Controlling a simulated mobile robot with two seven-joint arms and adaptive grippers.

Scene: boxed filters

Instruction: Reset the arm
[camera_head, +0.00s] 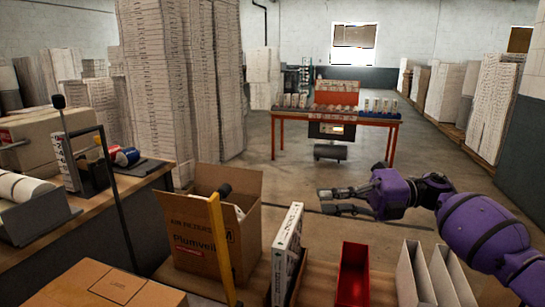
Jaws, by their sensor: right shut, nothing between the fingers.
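My right gripper (323,202) is shut and empty. It hangs at the end of my purple right arm, which comes in from the right, and its fingers point left. In the picture it is above and to the right of a white filter box (285,252) that stands upright, and above a red bin (353,273). It touches nothing that I can see. My left gripper is not in view.
An open cardboard box (210,225) stands at the lower left of the gripper, behind a yellow post (221,250). A closed carton (105,286) lies in front. White open bins (415,272) stand at the right. A red table (335,115) stands far back across open floor.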

